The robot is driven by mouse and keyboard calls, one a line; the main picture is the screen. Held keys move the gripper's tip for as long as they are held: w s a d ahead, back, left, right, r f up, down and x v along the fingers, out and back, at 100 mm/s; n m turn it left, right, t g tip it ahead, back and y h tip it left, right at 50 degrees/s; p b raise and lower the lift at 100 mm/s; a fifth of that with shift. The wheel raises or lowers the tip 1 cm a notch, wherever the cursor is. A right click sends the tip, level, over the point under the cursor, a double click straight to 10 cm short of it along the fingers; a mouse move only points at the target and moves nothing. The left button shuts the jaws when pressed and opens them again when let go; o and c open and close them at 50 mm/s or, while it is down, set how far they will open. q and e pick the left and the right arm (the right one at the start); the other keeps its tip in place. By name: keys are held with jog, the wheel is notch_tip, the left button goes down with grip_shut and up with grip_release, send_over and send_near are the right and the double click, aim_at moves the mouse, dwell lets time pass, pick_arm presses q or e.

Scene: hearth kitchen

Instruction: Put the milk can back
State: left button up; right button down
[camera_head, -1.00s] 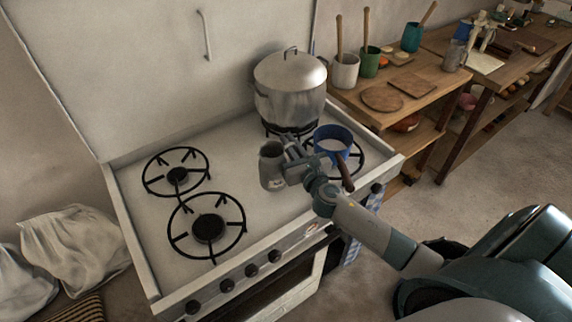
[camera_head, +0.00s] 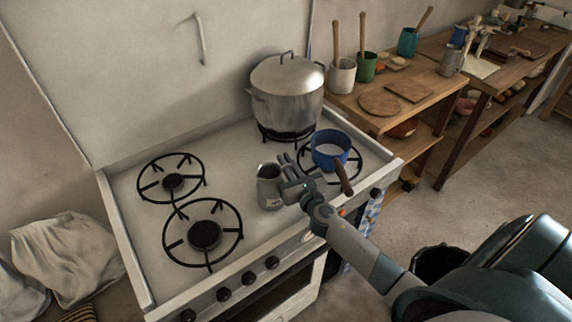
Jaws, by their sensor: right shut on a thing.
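A grey metal milk can (camera_head: 269,190) stands upright over the bare part of the white stove top (camera_head: 130,195), between the front burner and the blue saucepan. My right gripper (camera_head: 287,183) reaches in from the right and is shut on the can's right side. The fingers partly hide that side. I cannot tell whether the can's base touches the stove top. My left gripper is not in view.
A blue saucepan (camera_head: 331,146) with pale contents sits on the right burner, its brown handle close by my right wrist. A large lidded pot (camera_head: 287,98) stands behind. Two left burners are empty. A wooden table (camera_head: 362,116) with cups and boards stands right.

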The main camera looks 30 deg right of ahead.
jog(key=shift+f, duration=0.2)
jog(key=c, duration=1.9)
grip_release()
jog(key=shift+o, duration=0.2)
jog(key=shift+s+r, duration=0.1)
jog(key=shift+r, duration=0.05)
jog(key=s, duration=0.4)
jog(key=s+a+b, duration=0.1)
jog(key=s, duration=0.2)
jog(key=s+b, duration=0.1)
jog(key=s, duration=0.3)
jog(key=shift+s+a, duration=0.2)
jog(key=shift+s, duration=0.15)
